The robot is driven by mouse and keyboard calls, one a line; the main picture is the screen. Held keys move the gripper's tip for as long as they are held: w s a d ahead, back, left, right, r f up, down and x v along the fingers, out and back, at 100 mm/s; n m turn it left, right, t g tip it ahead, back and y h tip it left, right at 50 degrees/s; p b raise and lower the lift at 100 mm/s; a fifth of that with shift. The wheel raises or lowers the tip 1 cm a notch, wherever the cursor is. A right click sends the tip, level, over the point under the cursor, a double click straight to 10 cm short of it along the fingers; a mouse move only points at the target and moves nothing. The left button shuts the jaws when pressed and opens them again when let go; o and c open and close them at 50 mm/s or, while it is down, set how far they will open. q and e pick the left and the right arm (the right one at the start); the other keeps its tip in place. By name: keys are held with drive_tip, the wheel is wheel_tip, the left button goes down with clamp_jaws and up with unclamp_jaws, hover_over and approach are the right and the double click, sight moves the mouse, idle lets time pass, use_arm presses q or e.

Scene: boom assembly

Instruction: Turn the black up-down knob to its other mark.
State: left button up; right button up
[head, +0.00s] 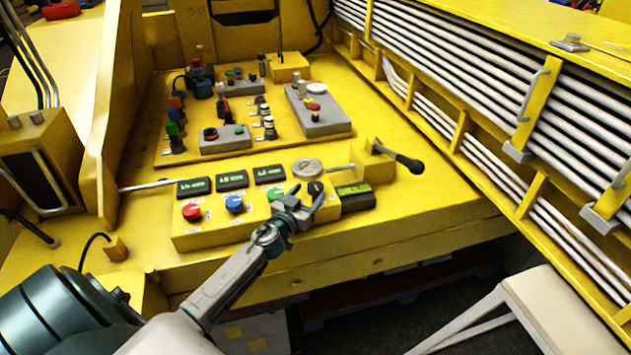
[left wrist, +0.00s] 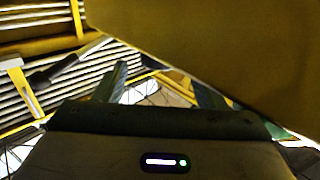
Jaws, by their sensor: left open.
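The black knob (head: 316,187) is at the right end of the row of knobs on the yellow control box (head: 215,238), after the red knob (head: 192,212), blue knob (head: 235,204) and green knob. It is small and partly covered by my gripper, so its mark cannot be read. My left gripper (head: 308,198) is open at the front of the box, its fingertips close by the black knob. I cannot tell whether they touch it. In the left wrist view the open fingers (left wrist: 158,88) show with nothing visible between them, below a large yellow surface. My right gripper is not in view.
Green displays (head: 232,180) line the box behind the knobs. A round grey disc (head: 307,168) and a black-handled lever (head: 408,163) stand behind and right of the black knob. More switch boxes (head: 225,138) sit farther back. White slatted bars (head: 450,120) run along the right.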

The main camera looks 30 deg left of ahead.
sight(312, 191)
use_arm(q)
drive_tip(key=w, duration=0.4)
drive_tip(key=shift+w+a+f, duration=0.1)
drive_tip(key=shift+a+f, duration=0.05)
drive_tip(key=shift+a, duration=0.05)
drive_tip(key=shift+w, duration=0.35)
drive_tip(key=shift+c, duration=1)
drive_tip(key=c, duration=0.7)
drive_tip(key=shift+c, duration=0.2)
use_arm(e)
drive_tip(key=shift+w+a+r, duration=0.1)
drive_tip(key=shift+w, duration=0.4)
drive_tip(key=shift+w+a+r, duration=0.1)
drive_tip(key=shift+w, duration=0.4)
